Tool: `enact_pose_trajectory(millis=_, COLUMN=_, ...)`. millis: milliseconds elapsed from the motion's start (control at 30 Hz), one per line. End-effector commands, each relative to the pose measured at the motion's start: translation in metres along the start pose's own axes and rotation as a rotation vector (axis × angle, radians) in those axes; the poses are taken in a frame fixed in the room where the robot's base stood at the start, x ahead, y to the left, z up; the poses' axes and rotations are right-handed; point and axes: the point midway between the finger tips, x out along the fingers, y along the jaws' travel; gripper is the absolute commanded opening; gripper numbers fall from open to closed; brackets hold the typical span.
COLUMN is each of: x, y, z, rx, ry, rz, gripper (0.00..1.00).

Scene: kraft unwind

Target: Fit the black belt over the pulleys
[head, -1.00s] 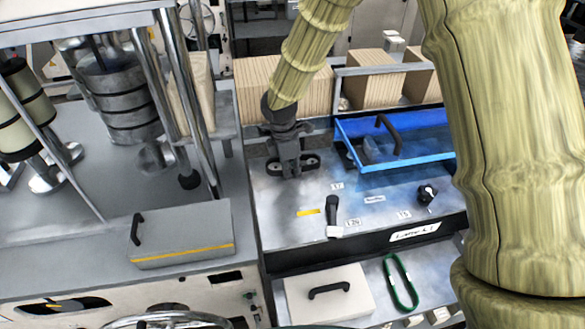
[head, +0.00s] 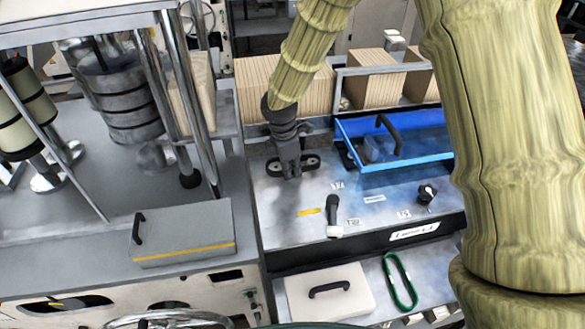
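My gripper (head: 291,172) points down over the grey machine top, in front of a small dark pulley assembly. One pulley (head: 276,168) shows just left of the fingers and the other pulley (head: 312,163) just right. A dark outline rings the pulleys; it may be the black belt, but I cannot tell the belt apart from the pulleys or whether it is seated. The fingers cover the middle of the assembly. The fingertips look close together, but whether they hold anything is too small to tell.
A blue open tray (head: 408,164) with a black handle lies right of the pulleys. A black lever (head: 333,212) and a knob (head: 427,193) stand nearer the front. A green belt (head: 401,282) and a white handled cover (head: 328,294) lie lower down. A grey box (head: 183,232) sits left.

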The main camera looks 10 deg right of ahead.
Motion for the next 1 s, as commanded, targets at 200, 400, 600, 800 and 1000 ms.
enact_pose_trajectory(millis=200, x=0.0025, y=-0.0035, z=-0.0024, rx=-0.001, ry=0.002, rz=-0.006, gripper=0.0)
enact_pose_trajectory(millis=400, x=0.0023, y=-0.0024, z=-0.0018, rx=0.0, ry=0.002, rz=-0.005, gripper=0.0)
enact_pose_trajectory(millis=600, x=0.0045, y=-0.0006, z=-0.0009, rx=0.001, ry=0.002, rz=-0.004, gripper=0.0)
enact_pose_trajectory(millis=800, x=0.007, y=0.0006, z=-0.0003, rx=0.001, ry=0.002, rz=-0.003, gripper=0.0)
enact_pose_trajectory(millis=1000, x=0.0076, y=0.0008, z=0.0001, rx=0.002, ry=0.001, rz=-0.003, gripper=0.0)
